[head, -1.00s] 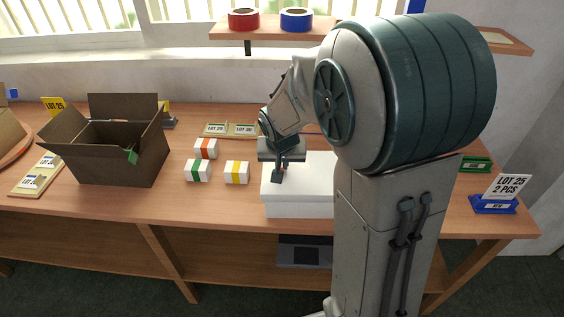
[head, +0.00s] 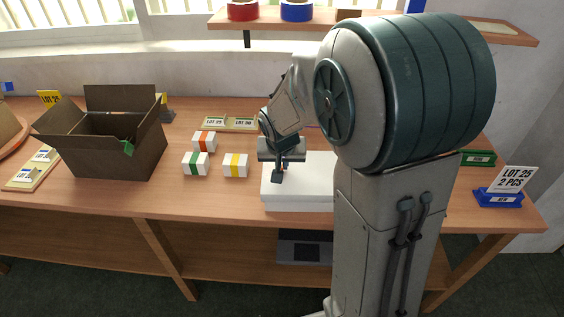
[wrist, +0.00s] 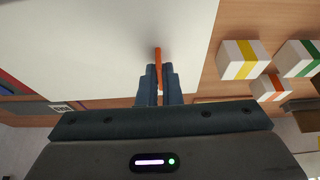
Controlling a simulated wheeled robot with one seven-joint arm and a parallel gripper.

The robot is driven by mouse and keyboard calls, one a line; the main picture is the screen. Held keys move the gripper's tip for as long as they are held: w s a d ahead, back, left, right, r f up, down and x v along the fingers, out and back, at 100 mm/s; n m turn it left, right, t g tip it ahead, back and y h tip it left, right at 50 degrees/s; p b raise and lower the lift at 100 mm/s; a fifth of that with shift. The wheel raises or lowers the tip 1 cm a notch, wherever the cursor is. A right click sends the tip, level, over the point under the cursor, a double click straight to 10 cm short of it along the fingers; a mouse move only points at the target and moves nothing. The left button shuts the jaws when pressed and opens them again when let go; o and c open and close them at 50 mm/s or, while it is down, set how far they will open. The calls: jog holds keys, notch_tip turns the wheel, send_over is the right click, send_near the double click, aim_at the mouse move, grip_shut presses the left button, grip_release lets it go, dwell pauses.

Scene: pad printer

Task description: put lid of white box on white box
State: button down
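My gripper (wrist: 160,85) points down at the white lid (wrist: 90,50) in the wrist view, its two fingers close together on an orange tab (wrist: 157,54) that stands up from the lid. In the head view my gripper (head: 279,174) is over the white lid and white box, seen as one white block (head: 290,203) at the table's front edge. The lid lies flat, above the box's front wall. My arm hides the right part of both.
Left of the white block stand small boxes with orange (head: 204,141), green (head: 195,163) and yellow (head: 235,165) bands. An open brown carton (head: 115,155) stands farther left. A blue sign holder (head: 497,198) is at the right. Bare table lies between carton and small boxes.

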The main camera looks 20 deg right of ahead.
jog(key=shift+f, duration=0.1)
jog(key=c, duration=1.5)
grip_release()
jog(key=shift+c, duration=0.2)
jog(key=shift+r+p, duration=1.95)
jog(key=shift+r, duration=1.1)
jog(key=s+r+n, duration=0.1)
jog(key=s+r, duration=0.1)
jog(key=s, duration=0.8)
jog(key=s+r+n+g+y, duration=0.1)
jog(key=s+r, duration=0.2)
jog(key=s, duration=0.7)
jog(key=shift+s+n, duration=0.35)
jog(key=shift+n, duration=0.05)
